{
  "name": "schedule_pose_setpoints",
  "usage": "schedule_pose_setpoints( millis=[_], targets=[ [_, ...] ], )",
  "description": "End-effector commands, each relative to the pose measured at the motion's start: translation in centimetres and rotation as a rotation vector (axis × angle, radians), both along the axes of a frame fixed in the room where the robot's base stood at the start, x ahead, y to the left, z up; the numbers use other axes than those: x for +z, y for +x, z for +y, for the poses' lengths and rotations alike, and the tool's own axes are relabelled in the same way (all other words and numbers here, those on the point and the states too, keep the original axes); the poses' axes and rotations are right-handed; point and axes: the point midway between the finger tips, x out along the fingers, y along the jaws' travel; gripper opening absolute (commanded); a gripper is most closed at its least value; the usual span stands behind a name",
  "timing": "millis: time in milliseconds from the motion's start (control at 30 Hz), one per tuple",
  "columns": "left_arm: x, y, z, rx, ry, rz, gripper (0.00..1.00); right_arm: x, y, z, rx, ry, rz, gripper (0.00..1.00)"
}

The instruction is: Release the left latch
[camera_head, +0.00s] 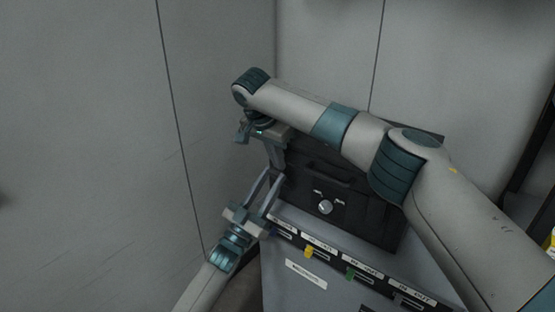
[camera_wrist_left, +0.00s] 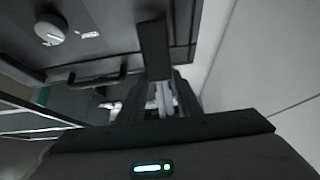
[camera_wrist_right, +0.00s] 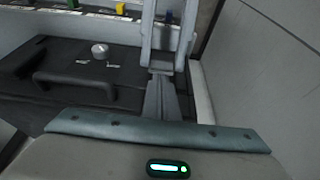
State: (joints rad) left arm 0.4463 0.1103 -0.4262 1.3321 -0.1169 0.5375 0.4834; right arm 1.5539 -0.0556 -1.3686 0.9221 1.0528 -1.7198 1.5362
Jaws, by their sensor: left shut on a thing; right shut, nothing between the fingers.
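The black case (camera_head: 350,205) with a handle and a silver knob stands against the wall behind a sloped grey panel. My left gripper (camera_head: 275,180) comes up from below and is shut at the case's left edge. In the left wrist view its fingers (camera_wrist_left: 160,100) end at a dark block, seemingly the left latch (camera_wrist_left: 153,48), though its outline is unclear against the case. My right gripper (camera_head: 276,158) reaches across above the case and points down at the same edge, close to the left one. It is shut and empty; its fingers also show in the right wrist view (camera_wrist_right: 162,95).
The front panel (camera_head: 310,275) carries labelled slots with a yellow tab (camera_head: 308,252) and a green tab (camera_head: 350,273). Grey walls close in at the left and back. My right arm covers the case's top and right side.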

Motion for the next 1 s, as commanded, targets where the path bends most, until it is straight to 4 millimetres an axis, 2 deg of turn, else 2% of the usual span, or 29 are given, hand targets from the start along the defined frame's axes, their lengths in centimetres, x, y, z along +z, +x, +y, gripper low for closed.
schedule_pose_setpoints(
  millis=[567,600,667,1000],
  targets=[
    [0.0,0.1,0.0,0.001,0.001,0.002,0.0,-1.2,-1.4,1.1,0.006,0.0,0.012,0.0],
    [0.0,0.1,0.0,0.001,0.001,0.002,0.34,-1.2,-1.4,1.1,0.007,0.0,0.012,0.0],
    [0.1,0.1,0.0,0.001,0.001,0.002,0.48,-1.2,-1.4,1.1,0.007,0.0,0.011,0.0],
    [0.0,0.0,0.0,0.0,0.001,0.001,0.5,-0.8,-1.1,0.8,0.001,0.0,0.003,0.0]
  ],
)
